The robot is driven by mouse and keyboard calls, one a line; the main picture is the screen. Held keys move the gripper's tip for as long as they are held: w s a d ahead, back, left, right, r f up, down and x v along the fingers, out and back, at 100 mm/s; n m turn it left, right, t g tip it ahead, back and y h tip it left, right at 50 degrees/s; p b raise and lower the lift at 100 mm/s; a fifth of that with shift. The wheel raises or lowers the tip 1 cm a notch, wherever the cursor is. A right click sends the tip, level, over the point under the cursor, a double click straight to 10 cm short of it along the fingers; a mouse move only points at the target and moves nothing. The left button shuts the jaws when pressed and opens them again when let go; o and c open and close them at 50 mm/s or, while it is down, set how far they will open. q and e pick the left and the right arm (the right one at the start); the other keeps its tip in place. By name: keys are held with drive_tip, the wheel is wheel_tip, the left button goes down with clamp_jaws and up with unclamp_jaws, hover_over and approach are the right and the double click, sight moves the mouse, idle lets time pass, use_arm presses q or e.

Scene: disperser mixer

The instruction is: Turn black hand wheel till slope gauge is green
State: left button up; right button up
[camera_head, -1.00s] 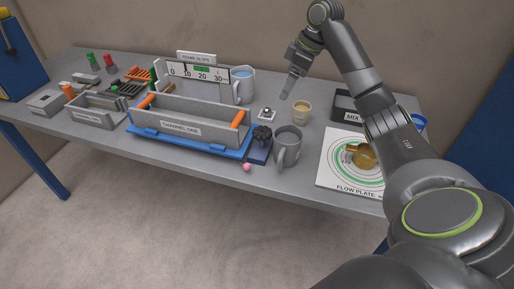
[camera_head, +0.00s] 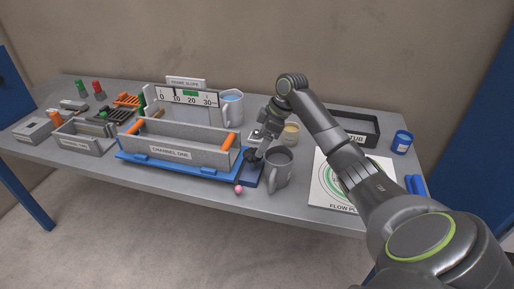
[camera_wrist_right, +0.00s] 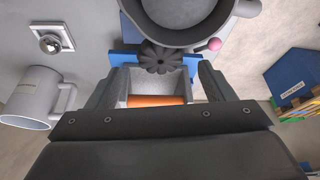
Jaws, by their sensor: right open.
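The black hand wheel (camera_head: 251,156) sits at the right end of the blue base (camera_head: 150,160) of the channel frame, partly hidden by my right gripper (camera_head: 260,144). In the right wrist view the lobed hand wheel (camera_wrist_right: 161,58) lies just beyond and between the two spread fingers (camera_wrist_right: 158,86). The gripper is open, and no contact with the wheel is clear. The slope gauge (camera_head: 172,99) stands behind the channel, with a 0 to 30 scale and a green band near 20. Its pointer is too small to read. My left gripper is out of view.
The flow plate (camera_head: 325,190) lies right, partly under my arm. A black tub (camera_head: 355,122) stands behind it.

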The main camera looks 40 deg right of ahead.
sight(254, 153)
drive_tip(key=shift+x, duration=2.2)
drive_tip(key=shift+c, duration=0.2)
drive_tip(key=c, duration=0.9)
drive_tip(key=shift+r+p, duration=0.2)
drive_tip(key=shift+p, duration=0.3)
drive_tip(key=m+h+p, duration=0.1)
drive_tip(key=m+p, duration=0.2)
drive_tip(key=p, duration=0.2)
drive_tip(key=shift+s+a+r+t, duration=0.1)
drive_tip(key=shift+a+r+t, duration=0.05)
drive_tip(key=shift+t, duration=0.25)
drive_tip(key=shift+f+m+h+p, duration=0.2)
drive_tip(key=shift+m+h+p, duration=0.1)
drive_tip(key=shift+m+p, duration=0.6)
drive_tip(key=o, duration=0.9)
drive_tip(key=shift+o, duration=0.2)
drive_tip(key=shift+f, duration=0.1)
